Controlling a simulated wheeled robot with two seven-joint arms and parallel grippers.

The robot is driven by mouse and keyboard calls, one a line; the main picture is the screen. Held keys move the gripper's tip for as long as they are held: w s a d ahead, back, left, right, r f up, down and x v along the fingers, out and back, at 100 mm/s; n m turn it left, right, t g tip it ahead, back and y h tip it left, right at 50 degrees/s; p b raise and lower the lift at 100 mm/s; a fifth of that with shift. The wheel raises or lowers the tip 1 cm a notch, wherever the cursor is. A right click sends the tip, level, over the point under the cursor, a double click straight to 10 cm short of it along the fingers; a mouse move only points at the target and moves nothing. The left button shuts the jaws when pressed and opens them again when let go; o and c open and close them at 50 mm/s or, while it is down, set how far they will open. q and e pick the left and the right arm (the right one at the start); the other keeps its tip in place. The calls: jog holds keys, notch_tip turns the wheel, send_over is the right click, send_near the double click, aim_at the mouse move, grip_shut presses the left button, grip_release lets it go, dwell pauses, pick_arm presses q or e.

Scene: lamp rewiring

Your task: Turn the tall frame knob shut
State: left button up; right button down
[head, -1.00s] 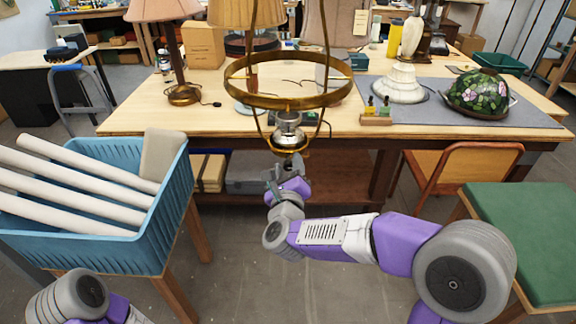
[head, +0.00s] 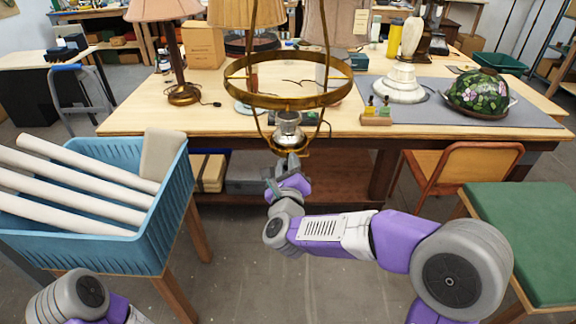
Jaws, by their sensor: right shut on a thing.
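The tall brass frame (head: 345,95) hangs in front of the workbench, with a wide ring and thin side rods. At its bottom is a silvery lamp body (head: 289,130) on a brass cup. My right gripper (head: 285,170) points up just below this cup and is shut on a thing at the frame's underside. That fits the knob, but the jaws hide it and I cannot see how far it is turned. Only part of my left arm shows at the bottom left; its gripper is out of view.
A blue crate (head: 95,240) with white tubes stands at the left. The wooden workbench (head: 160,115) behind bears lamps, a grey mat and a stained-glass shade (head: 478,93). A green-topped stool (head: 530,225) and an orange chair (head: 455,165) stand at the right.

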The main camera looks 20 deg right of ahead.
jog(key=shift+n+b, duration=0.6)
jog(key=shift+n, duration=0.5)
jog(key=shift+n+b, duration=0.3)
jog(key=shift+n, duration=0.6)
jog(key=n, duration=0.3)
jog(key=shift+n, duration=0.3)
jog(key=n, duration=0.4)
jog(key=shift+n, duration=0.3)
jog(key=n+p, duration=0.1)
jog(key=n, duration=0.4)
jog(key=shift+p, duration=0.4)
jog(key=shift+n, duration=0.4)
jog(key=c, duration=0.9)
grip_release()
